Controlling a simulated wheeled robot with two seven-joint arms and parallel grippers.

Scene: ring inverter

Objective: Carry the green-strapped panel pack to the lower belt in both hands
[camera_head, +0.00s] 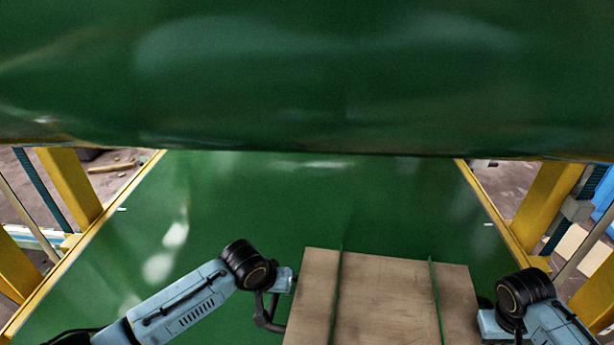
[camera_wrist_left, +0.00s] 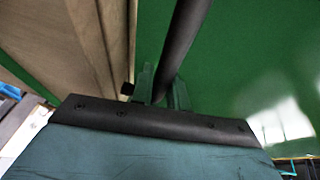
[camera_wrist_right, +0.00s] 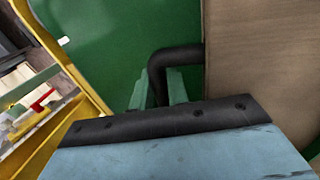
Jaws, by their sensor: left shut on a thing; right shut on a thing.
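The panel pack (camera_head: 386,295) is a flat, brown, wood-like slab with two green straps (camera_head: 336,300) running along it. It is at the bottom of the head view, between my two arms, over the lower green belt (camera_head: 240,205). I cannot tell whether it touches the belt. My left gripper (camera_wrist_left: 160,85) is shut on the black bar handle (camera_wrist_left: 188,40) at the pack's left side. My right gripper (camera_wrist_right: 160,88) is shut on the black handle (camera_wrist_right: 172,58) at the right side. The pack's near end is cut off by the frame.
A large green upper belt (camera_head: 300,80) hangs across the top of the head view and hides the far end of the lower belt. Yellow frame posts (camera_head: 72,185) and rails stand on both sides. The lower belt beyond the pack is clear.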

